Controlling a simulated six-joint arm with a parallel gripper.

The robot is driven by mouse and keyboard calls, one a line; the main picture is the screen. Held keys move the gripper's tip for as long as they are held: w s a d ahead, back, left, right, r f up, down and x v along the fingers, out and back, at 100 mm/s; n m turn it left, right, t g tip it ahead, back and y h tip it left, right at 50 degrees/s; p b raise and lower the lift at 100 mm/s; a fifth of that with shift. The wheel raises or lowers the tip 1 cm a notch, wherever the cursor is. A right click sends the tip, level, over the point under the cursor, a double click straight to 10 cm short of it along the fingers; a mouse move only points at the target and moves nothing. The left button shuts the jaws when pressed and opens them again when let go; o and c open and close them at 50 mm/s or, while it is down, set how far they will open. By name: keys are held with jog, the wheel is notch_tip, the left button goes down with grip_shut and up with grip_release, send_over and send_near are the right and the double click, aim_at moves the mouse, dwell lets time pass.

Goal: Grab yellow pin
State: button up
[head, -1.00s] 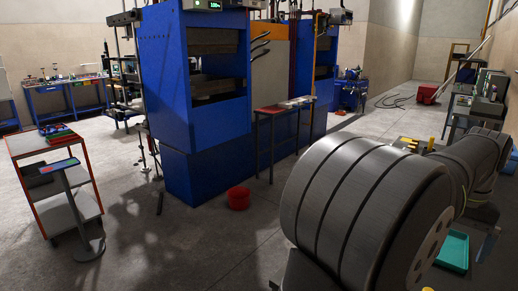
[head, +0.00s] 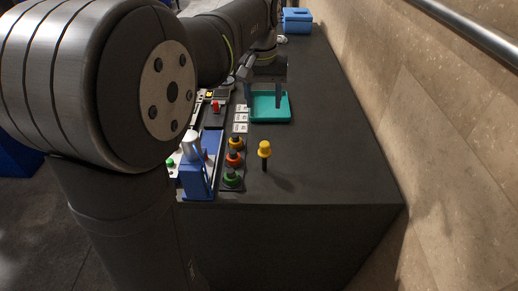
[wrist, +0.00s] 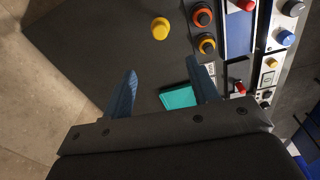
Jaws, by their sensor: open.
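A yellow-headed pin (head: 264,149) stands upright on the dark bench, its dark shaft below the head. In the wrist view its yellow head (wrist: 160,28) shows at the top, beyond the fingertips and apart from them. My gripper (head: 264,96) is over the teal tray, farther along the bench than the pin. In the wrist view my gripper (wrist: 162,72) has its two blue-grey fingers spread with nothing between them.
The teal tray (head: 284,107) lies under my gripper. Buttons in yellow, orange and green (head: 232,176) sit left of the pin, beside a blue fixture (head: 195,178). A blue box (head: 297,20) stands at the far end. A wall (head: 430,120) runs along the right; the bench right of the pin is clear.

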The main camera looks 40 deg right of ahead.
jog(key=a+f+m+h, duration=0.2)
jog(key=a+m+h, duration=0.2)
jog(key=a+m, duration=0.1)
jog(key=m, duration=0.1)
send_near(265, 144)
jog(key=shift+t, duration=0.3)
jog(key=x, duration=0.6)
jog(key=shift+s+a+f, duration=0.1)
jog(key=shift+s+a, duration=0.05)
jog(key=shift+x, duration=3.05)
jog(key=c, duration=0.9)
